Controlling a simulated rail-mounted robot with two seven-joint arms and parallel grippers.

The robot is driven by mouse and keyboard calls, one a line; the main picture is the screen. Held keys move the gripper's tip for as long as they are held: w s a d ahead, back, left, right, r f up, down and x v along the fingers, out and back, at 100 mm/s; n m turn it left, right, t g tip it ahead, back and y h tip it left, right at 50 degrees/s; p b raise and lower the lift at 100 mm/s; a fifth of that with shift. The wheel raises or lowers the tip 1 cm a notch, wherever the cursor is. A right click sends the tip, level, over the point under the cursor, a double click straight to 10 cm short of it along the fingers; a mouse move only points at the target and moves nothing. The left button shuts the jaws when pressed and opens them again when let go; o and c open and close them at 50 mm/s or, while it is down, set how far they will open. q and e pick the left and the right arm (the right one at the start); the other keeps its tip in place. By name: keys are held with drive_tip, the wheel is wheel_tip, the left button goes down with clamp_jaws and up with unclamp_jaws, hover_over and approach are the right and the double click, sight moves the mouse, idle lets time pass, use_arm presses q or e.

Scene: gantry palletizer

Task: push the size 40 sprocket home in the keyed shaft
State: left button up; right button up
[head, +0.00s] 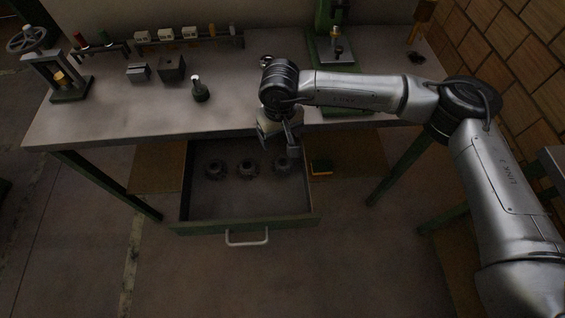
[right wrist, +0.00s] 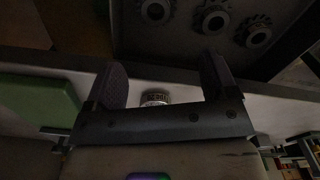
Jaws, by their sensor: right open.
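Three dark toothed sprockets lie in a row in the open drawer (head: 246,222): left (head: 215,169), middle (head: 248,168) and right (head: 282,166). Two show clearly in the right wrist view (right wrist: 212,18), (right wrist: 255,31); their sizes cannot be read. My right gripper (head: 287,145) hangs at the bench's front edge, above the drawer's back right part near the right sprocket. In the right wrist view its fingers (right wrist: 165,70) are apart. A small pale ring with dark marks (right wrist: 155,98) shows between them; I cannot tell what it is. I cannot surely identify the keyed shaft. My left gripper is out of view.
The bench top (head: 110,120) carries a dark post with a white top (head: 200,90), grey blocks (head: 172,68), a handwheel press (head: 65,80) and a green stand (head: 328,35). The bench's front left is clear.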

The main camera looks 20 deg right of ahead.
drive_tip(key=n+b, duration=0.1)
drive_tip(key=b, duration=0.1)
hover_over(283, 160)
drive_tip(key=s+a, duration=0.1)
wheel_tip(283, 160, down, 8)
drive_tip(key=shift+f, duration=0.25)
drive_tip(key=shift+s+d+f+b, duration=0.1)
drive_tip(key=shift+d+f+b, duration=0.1)
drive_tip(key=shift+f, duration=1.15)
drive_tip(key=shift+d+f+b, duration=0.1)
drive_tip(key=shift+f+b, duration=0.1)
drive_tip(key=shift+f, duration=1.1)
drive_tip(key=c, duration=1.1)
drive_tip(key=shift+r, duration=0.1)
